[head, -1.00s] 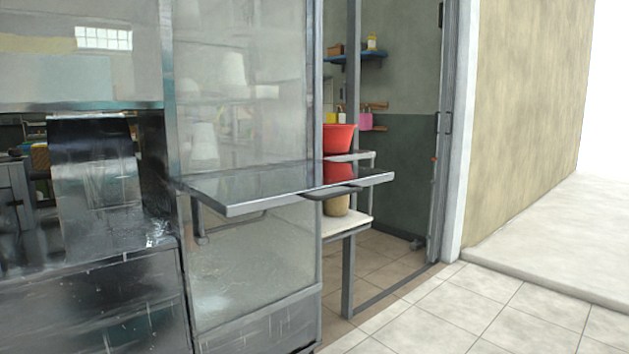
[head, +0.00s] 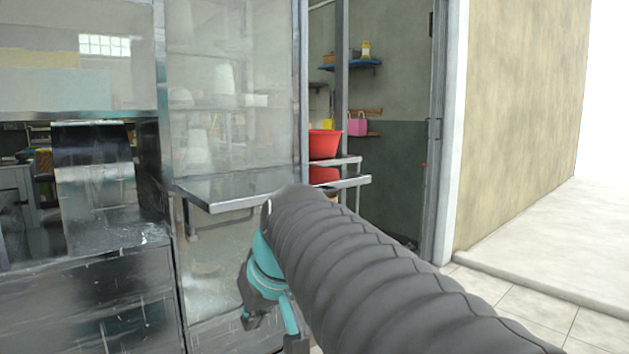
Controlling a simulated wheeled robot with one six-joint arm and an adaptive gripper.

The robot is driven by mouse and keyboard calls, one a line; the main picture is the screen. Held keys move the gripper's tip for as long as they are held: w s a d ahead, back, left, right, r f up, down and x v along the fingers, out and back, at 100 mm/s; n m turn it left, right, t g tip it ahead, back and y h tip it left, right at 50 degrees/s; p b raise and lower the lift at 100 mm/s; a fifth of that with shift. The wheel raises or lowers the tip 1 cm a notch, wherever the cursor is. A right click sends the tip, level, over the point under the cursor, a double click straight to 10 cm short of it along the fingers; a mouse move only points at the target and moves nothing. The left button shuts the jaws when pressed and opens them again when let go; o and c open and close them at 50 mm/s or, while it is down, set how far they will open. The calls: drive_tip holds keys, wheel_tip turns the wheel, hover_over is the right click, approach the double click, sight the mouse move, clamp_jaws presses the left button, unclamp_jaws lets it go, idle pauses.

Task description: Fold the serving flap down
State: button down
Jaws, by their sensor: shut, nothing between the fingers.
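The serving flap (head: 230,190) is a shiny grey metal shelf on the outside of the glazed booth panel. It stands out level, raised, with a bracket under its left part. My arm in its black ribbed sleeve crosses in front and hides the flap's middle and part of its underside. The flap's right end shows beyond the arm. My gripper (head: 251,318) is partly in view below the teal wrist, lower than the flap's front edge. It is shut and holds nothing. I cannot tell whether it touches the panel.
A red tub (head: 324,144) stands behind the flap's right end, by an open doorway. A blue wall shelf (head: 350,66) holds small items inside. A dark metal counter (head: 85,300) fills the lower left. Tiled floor (head: 510,292) lies open at the lower right.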

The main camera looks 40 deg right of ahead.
drive_tip(key=w+d+r+n+t, duration=0.1)
drive_tip(key=w+d+r, duration=0.2)
drive_tip(key=d+r, duration=0.65)
drive_tip(key=w+d+r+t, duration=0.25)
drive_tip(key=d+r, duration=0.35)
drive_tip(key=d, duration=0.6)
drive_tip(key=w+d+r+n+t, duration=0.1)
drive_tip(key=w+d+r, duration=0.3)
drive_tip(key=d+r, duration=0.5)
drive_tip(key=w+d+f, duration=0.1)
drive_tip(key=w+f, duration=0.7)
drive_tip(key=f, duration=0.2)
drive_tip(key=shift+w+d+f+h+b, duration=0.15)
drive_tip(key=shift+w+d+h+b, duration=0.15)
drive_tip(key=shift+b, duration=0.1)
